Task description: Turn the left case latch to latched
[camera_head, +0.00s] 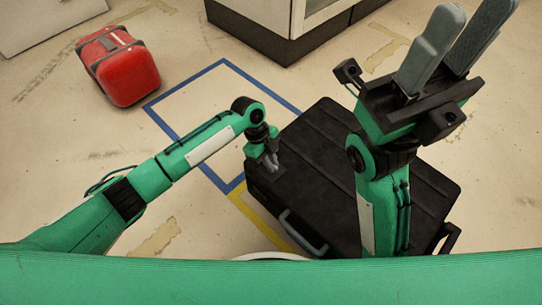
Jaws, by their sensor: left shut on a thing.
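A large black case (330,190) with a ribbed lid lies on the floor, its lid down. A grey handle (303,232) is on its near left side. My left gripper (271,163) points down at the case's left corner, shut on the left case latch there. The fingers hide the latch, so its angle cannot be told. My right gripper (470,20) is raised high at the upper right, fingers up and apart, with nothing between them. My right arm hides part of the case.
A red case (119,67) lies on the floor at the upper left. Blue tape (182,133) and yellow tape (262,225) mark the floor. A white cabinet with a dark base (262,38) stands at the back.

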